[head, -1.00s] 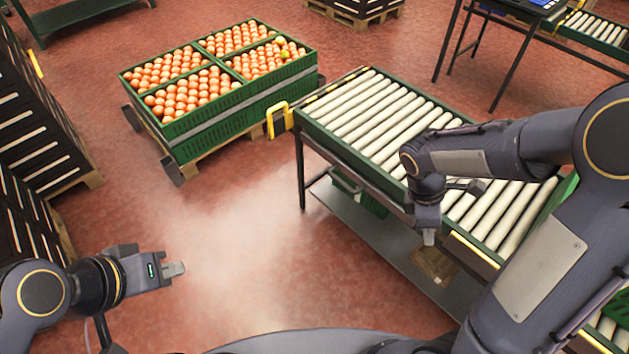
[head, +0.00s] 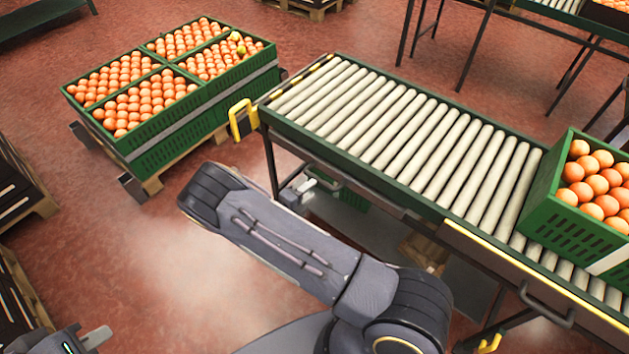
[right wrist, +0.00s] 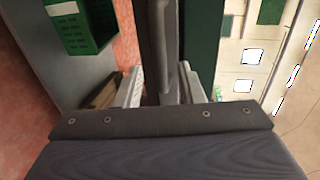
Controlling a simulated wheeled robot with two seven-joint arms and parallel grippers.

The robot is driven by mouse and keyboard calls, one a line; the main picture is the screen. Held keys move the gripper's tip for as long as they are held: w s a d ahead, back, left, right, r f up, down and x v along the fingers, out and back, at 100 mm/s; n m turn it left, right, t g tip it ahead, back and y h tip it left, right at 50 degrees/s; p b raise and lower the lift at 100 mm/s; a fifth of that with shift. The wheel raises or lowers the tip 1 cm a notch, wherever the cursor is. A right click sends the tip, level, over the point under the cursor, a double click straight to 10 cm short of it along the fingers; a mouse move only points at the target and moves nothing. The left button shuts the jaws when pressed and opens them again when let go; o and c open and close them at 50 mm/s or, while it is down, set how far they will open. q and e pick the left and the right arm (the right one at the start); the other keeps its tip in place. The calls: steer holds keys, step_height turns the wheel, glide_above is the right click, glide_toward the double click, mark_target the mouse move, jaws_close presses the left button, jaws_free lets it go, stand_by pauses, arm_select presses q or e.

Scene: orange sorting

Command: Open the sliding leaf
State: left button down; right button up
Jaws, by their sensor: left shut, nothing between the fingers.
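A dark bar handle (head: 338,182) sits on the near side of the roller conveyor (head: 400,112), below its green frame. My left gripper (head: 97,337) is at the bottom left corner, shut and empty, away from the conveyor.
A green crate of oranges (head: 575,225) stands on the rollers at right. Stacked green crates (head: 205,122) of oranges stand on a pallet at left. A yellow handle (head: 236,120) is at the conveyor's far left end. A small green crate (right wrist: 80,28) is on the lower shelf.

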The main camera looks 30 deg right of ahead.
mark_target(321, 180)
steer(key=x, duration=0.6)
steer(key=shift+d, duration=0.15)
steer(key=shift+c, duration=0.2)
steer(key=shift+s, duration=0.1)
jaws_close()
